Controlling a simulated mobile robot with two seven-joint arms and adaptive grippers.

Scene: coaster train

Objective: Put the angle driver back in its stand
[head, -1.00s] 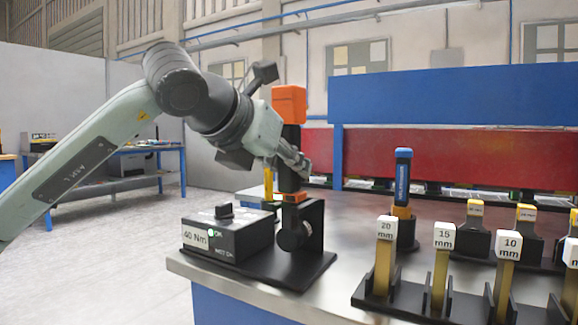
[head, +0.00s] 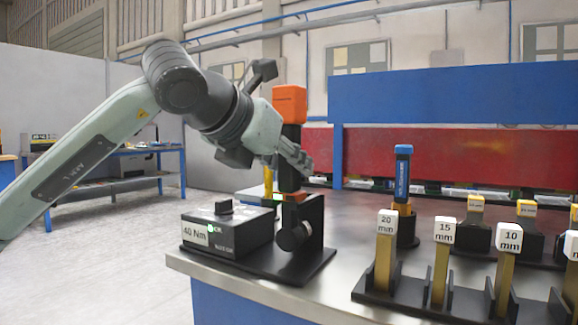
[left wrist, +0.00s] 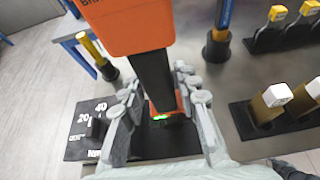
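The angle driver (head: 290,105), with an orange top, a black body and an orange band low down, stands upright in its black stand (head: 315,225). In the left wrist view the driver (left wrist: 152,80) runs down between my left gripper's fingers, and a small green light shows near its band. My left gripper (head: 293,165) is around the driver's body, with its fingers spread (left wrist: 160,105) and some space beside the body; it looks open. Part of the driver's lower end is hidden by the stand. My right gripper is in neither view.
A black 40 Nm box (head: 228,235) sits left of the stand on the metal table (head: 350,250), near its front edge. To the right are a blue-topped tool (head: 402,180) and a rack of labelled gauges (head: 440,262). A yellow-topped tool (left wrist: 90,48) stands behind the box.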

